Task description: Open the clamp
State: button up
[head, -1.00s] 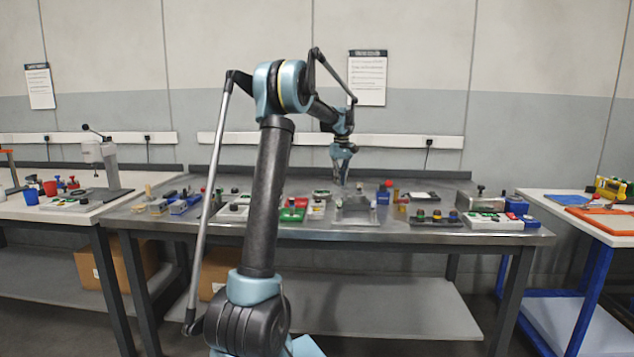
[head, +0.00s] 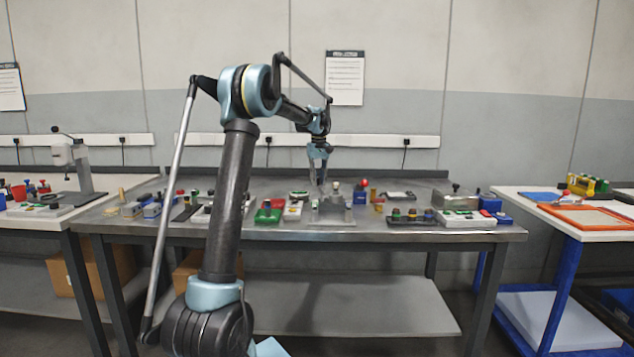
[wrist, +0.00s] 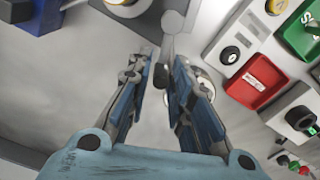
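The clamp (head: 334,212) appears as a grey metal fixture with a plate and a small knob near the front middle of the bench. My gripper (head: 321,183) points down over it in the head view. In the wrist view a light grey rod with a round end (wrist: 173,20), likely the clamp's handle, stands beyond and partly between the fingertips. My gripper (wrist: 164,68) is partly open in the wrist view, with a narrow gap between its fingers. I cannot tell whether either finger touches the rod. The fingers hide part of the clamp.
A red and green block (head: 268,213) is close on the left. A blue block with a red top (head: 361,195) is close on the right. Knobs on a dark strip (head: 411,217) and a white panel (head: 467,218) are farther right. The steel bench (head: 300,235) is crowded along its front.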

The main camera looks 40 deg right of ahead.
jog(key=shift+o, duration=0.2)
notch_tip(320, 180, up, 12)
dwell(0.7)
jog(key=shift+f, duration=0.1)
dwell(0.3)
